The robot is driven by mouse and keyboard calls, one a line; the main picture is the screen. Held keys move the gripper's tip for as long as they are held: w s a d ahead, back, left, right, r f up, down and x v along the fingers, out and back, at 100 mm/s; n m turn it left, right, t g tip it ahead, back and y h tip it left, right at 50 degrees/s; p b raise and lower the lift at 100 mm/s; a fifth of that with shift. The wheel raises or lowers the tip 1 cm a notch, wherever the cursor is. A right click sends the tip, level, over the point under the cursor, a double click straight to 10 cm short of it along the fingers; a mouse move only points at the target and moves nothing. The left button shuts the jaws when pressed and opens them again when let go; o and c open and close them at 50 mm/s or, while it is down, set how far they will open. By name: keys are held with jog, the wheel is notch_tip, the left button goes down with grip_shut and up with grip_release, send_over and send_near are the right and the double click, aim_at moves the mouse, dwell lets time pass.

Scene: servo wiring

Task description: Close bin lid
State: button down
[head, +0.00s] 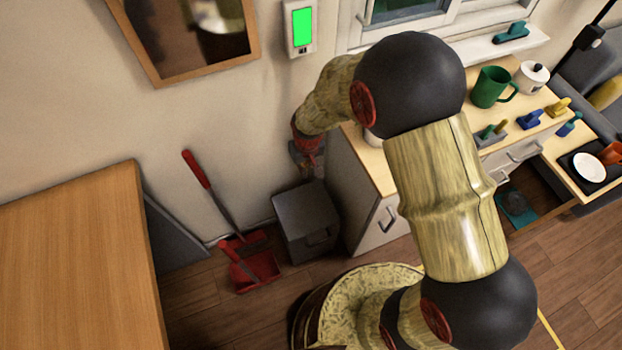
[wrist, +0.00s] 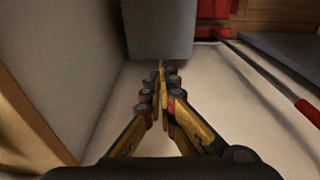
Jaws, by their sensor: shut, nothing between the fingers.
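The bin (head: 302,222) is a dark grey box on the floor against the wall, beside the white cabinet. Its top looks covered by a flat grey lid (head: 298,203); I see no raised lid, but cannot tell whether it is fully seated. My gripper (head: 309,162) is above and behind the bin, close to the wall. In the wrist view the bin's plain grey surface (wrist: 160,32) fills the top middle, beyond the fingertips. My gripper's fingers (wrist: 161,72) are together with nothing between them. I cannot tell whether they touch the bin.
A red dustpan (head: 256,270) and a red-handled brush or broom (head: 205,185) stand left of the bin. A wooden table (head: 75,260) is at the left. The white cabinet (head: 375,225) stands close on the bin's right. Some floor is free in front of the bin.

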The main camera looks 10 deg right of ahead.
notch_tip(320, 180, down, 13)
jog(key=s+b, duration=0.1)
jog(key=b, duration=0.4)
jog(key=shift+s+d, duration=0.15)
jog(key=shift+d, duration=0.15)
jog(key=shift+s, duration=0.15)
